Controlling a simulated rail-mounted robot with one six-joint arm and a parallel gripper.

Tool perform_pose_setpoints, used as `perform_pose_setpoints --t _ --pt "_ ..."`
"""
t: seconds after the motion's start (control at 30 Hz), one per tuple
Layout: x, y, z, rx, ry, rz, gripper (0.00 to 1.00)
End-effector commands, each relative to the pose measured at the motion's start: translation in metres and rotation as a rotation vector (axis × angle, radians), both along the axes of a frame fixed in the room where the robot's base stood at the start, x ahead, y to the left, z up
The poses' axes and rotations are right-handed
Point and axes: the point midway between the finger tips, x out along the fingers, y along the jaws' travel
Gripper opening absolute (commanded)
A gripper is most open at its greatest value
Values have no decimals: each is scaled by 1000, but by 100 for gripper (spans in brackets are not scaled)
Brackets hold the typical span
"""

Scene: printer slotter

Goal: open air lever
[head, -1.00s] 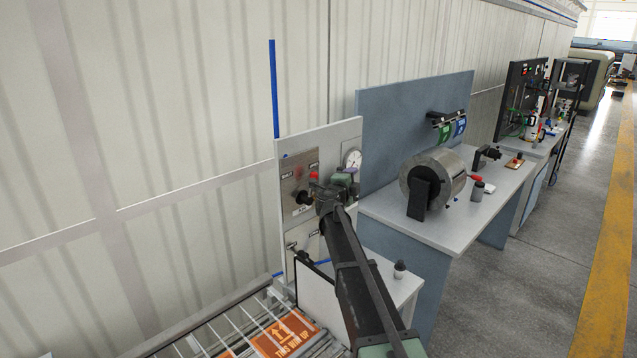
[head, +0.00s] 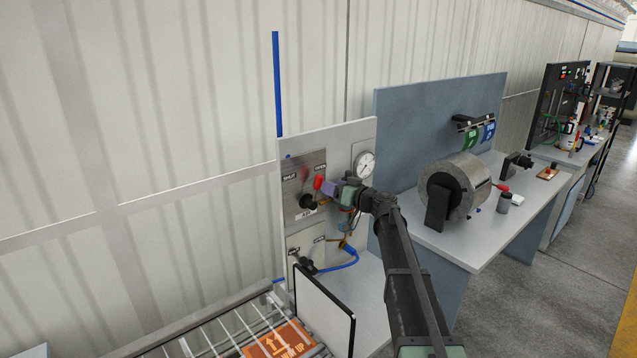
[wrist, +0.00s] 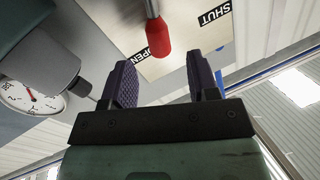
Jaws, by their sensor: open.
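The air lever (head: 318,182) has a red grip on a metal stem and rises from a black hub on the grey upright panel. Its plate carries a SHUT label at left and an OPEN label at right; the red grip looks nearer OPEN. In the wrist view the red grip (wrist: 158,38) hangs just beyond the fingertips, across the gap between them, with the OPEN label behind it. My gripper (head: 327,188) has purple fingers and is open and empty, close to the right of the grip. I see no clear contact.
A round gauge (head: 364,165) sits right of the lever, close to my wrist; it also shows in the wrist view (wrist: 32,92). A lower black handle (head: 304,262) and a blue hose (head: 340,264) are below. A white board (head: 322,310) stands in front.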

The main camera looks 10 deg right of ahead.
Motion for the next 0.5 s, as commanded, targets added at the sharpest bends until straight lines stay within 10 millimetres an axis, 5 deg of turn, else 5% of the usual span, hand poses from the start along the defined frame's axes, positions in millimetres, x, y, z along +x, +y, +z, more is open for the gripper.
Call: perform_pose_setpoints --t 0.2,0.5 --pt "39 31 0 1 0 1 54" --pt "50 42 0 1 1 0 54"
